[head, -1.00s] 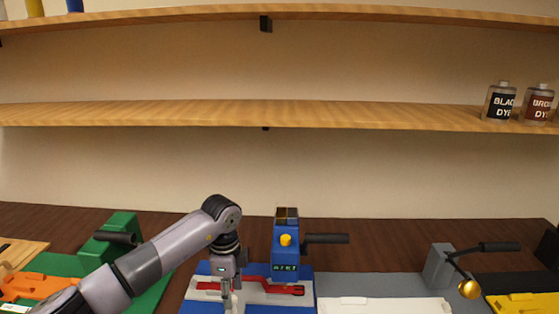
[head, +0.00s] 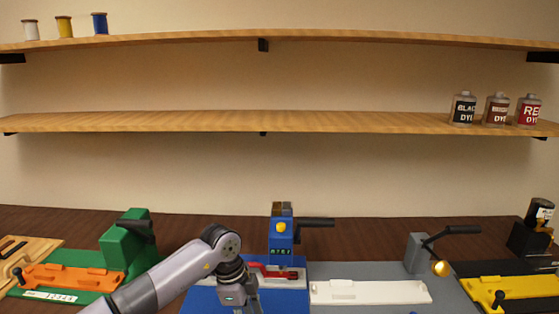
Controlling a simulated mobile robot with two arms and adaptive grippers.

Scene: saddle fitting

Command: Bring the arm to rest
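My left arm comes in from the lower left in the head view, and its wrist hangs over the front left of the blue station (head: 205,299). The fingers of my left gripper are below the picture's bottom edge, so I cannot see how they stand. A red part (head: 276,271) lies on a pale plate at the blue station, partly hidden behind my wrist. The blue press (head: 281,240) with a yellow knob and dark handle stands behind it. My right arm and gripper are not in view.
A green station (head: 126,247) with an orange part (head: 72,278) is at left. A white part (head: 368,292) lies on a grey station at right, beside a yellow part (head: 520,284). Dye bottles (head: 496,110) and thread spools (head: 64,27) stand on shelves.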

